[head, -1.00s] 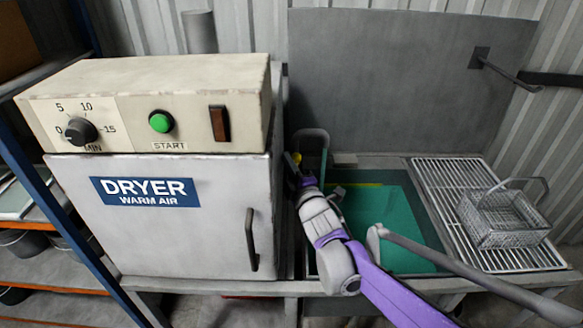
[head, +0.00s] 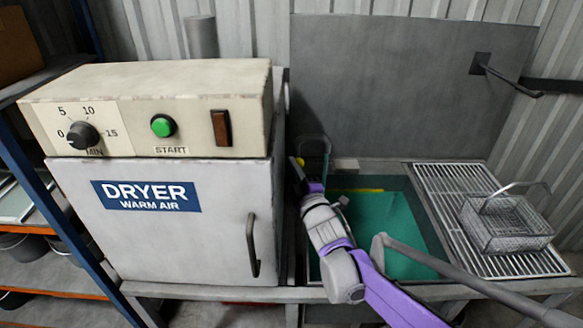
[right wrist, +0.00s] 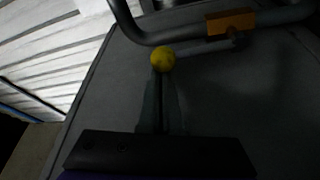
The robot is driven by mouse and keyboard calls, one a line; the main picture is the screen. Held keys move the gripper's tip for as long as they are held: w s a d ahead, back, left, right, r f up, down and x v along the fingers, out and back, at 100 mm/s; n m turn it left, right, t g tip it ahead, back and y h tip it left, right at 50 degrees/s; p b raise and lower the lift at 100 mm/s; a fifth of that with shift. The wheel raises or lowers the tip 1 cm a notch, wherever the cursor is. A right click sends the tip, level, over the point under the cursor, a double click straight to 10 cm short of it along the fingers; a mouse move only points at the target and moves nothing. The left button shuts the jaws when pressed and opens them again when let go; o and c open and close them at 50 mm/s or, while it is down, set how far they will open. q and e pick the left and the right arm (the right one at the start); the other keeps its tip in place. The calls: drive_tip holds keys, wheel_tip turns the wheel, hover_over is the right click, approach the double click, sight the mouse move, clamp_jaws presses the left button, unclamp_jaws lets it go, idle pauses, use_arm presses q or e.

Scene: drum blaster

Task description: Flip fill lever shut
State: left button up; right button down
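The fill lever shows in the right wrist view as a yellow ball knob (right wrist: 163,59) on a thin grey rod. In the head view the yellow knob (head: 301,161) is small, by the pipe at the back left of the tank. My right gripper (head: 295,166) is beside the knob; its narrow dark fingers appear together and point at it. In the right wrist view the fingertips (right wrist: 161,75) end just below the knob. I cannot tell whether they touch. My left gripper is out of view.
The white dryer (head: 180,235) stands close to the left of my right arm. The tank with green water (head: 385,220) lies to its right, then a slatted drainboard (head: 450,220) with a wire basket (head: 505,225). A grey splash panel (head: 400,85) rises behind.

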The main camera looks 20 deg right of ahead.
sight(303, 163)
drive_tip(key=d+m, duration=0.1)
drive_tip(key=m, duration=0.1)
drive_tip(key=d+m+t+h+b, duration=0.1)
drive_tip(key=d+m, duration=0.1)
drive_tip(key=shift+s+f, duration=0.2)
drive_tip(key=shift+s, duration=0.2)
drive_tip(key=s+d+f+m+h+b, duration=0.2)
drive_tip(key=d+f+m+h+b, duration=0.4)
drive_tip(key=m, duration=1)
drive_tip(key=shift+d+f+t+h, duration=0.25)
drive_tip(key=shift+f+h, duration=0.25)
drive_tip(key=shift+h, duration=0.3)
drive_tip(key=v, duration=0.7)
drive_tip(key=shift+s+f+b, duration=0.2)
drive_tip(key=shift+b, duration=0.25)
drive_tip(key=shift+a+r, duration=0.1)
